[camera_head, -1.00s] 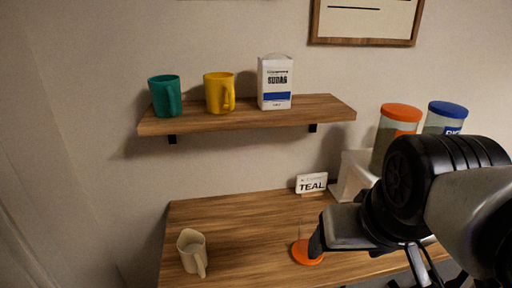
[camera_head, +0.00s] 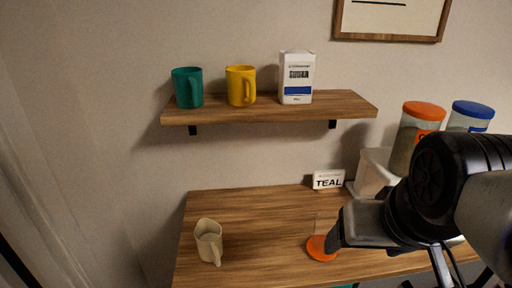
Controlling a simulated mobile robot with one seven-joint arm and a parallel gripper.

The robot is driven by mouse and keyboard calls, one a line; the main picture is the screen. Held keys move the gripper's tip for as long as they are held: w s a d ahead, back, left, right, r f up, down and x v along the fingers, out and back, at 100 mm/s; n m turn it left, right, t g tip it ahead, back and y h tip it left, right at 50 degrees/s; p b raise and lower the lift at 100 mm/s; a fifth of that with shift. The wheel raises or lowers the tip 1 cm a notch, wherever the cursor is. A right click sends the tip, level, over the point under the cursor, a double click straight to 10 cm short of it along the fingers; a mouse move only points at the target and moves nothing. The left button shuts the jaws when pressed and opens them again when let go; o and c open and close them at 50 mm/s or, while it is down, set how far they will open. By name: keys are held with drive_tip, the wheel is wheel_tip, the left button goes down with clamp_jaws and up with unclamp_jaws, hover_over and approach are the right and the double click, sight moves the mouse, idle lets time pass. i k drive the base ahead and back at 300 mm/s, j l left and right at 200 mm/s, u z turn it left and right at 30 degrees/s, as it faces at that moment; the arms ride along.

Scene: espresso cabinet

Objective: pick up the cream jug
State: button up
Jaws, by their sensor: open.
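The cream jug (camera_head: 208,241) stands upright on the left part of the wooden counter (camera_head: 260,215), with its handle toward the front right. My gripper (camera_head: 336,238) is at the right, over the counter beside an orange disc, well apart from the jug. It is open, and I see nothing held in it. My arm hides part of the counter's right side.
A wall shelf (camera_head: 270,108) above holds a teal mug (camera_head: 187,87), a yellow mug (camera_head: 240,86) and a white carton (camera_head: 296,77). A TEAL sign (camera_head: 328,179) stands at the back. The orange disc (camera_head: 321,248) lies near my gripper. An orange-lidded jar (camera_head: 415,130) and a blue-lidded jar (camera_head: 471,116) stand right.

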sight(207, 233)
drive_tip(key=j+u, duration=0.4)
drive_tip(key=j, duration=1.05)
